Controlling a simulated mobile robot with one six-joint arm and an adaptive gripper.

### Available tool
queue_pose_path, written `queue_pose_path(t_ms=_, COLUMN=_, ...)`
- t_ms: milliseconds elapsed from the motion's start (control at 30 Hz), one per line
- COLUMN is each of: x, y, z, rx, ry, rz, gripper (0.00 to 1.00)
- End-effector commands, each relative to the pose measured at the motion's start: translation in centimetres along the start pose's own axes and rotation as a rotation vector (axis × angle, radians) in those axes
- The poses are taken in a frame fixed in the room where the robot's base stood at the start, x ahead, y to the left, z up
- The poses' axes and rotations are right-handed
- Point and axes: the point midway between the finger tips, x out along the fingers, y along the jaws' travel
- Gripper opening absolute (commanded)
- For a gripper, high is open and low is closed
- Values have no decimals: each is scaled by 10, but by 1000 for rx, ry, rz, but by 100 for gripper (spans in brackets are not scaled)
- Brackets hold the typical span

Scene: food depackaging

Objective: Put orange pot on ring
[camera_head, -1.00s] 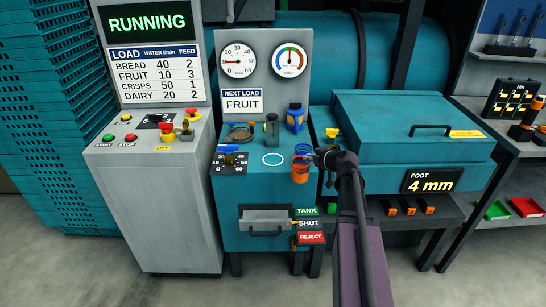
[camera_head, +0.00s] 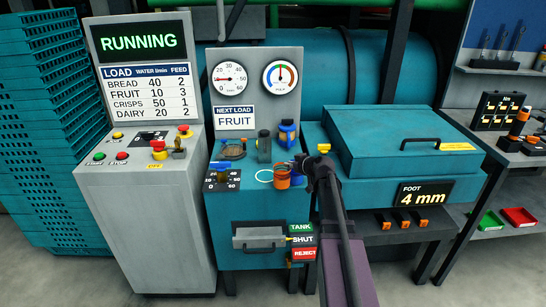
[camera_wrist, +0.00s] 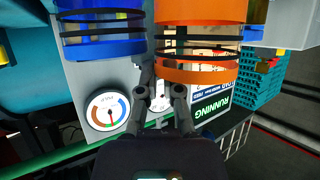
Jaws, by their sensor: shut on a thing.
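The orange pot (camera_head: 282,178), with a dark band, is in my gripper (camera_head: 296,170) above the teal machine top, just right of the white ring. In the wrist view the orange pot (camera_wrist: 200,72) is large at the top, beyond my gripper's fingers (camera_wrist: 162,92). The white ring (camera_head: 264,176) is a thin circle on the teal top; the pot's left side comes close to its right edge in the head view. Whether the pot touches the surface cannot be told. The ring does not show clearly in the wrist view.
A blue pot (camera_head: 287,133) stands behind, by the gauge panel (camera_head: 242,90). A dark upright knob (camera_head: 264,145), a round dark fitting (camera_head: 232,149) and a dial (camera_head: 222,180) surround the ring. The teal lidded box (camera_head: 400,145) is to the right.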

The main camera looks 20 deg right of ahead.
Motion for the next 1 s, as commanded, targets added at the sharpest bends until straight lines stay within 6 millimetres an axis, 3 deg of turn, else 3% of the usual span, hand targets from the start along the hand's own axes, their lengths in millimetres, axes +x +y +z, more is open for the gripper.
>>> queue_pose_path(t_ms=100, x=24, y=2, z=-11, rx=0, ry=0, rz=-3, gripper=0)
queue_pose_path(t_ms=333, x=54, y=2, z=-26, rx=1, ry=0, rz=-1, gripper=0)
queue_pose_path(t_ms=867, x=62, y=2, z=-29, rx=1, ry=0, rz=1, gripper=0)
queue_pose_path(t_ms=1000, x=71, y=2, z=-34, rx=1, ry=0, rz=1, gripper=0)
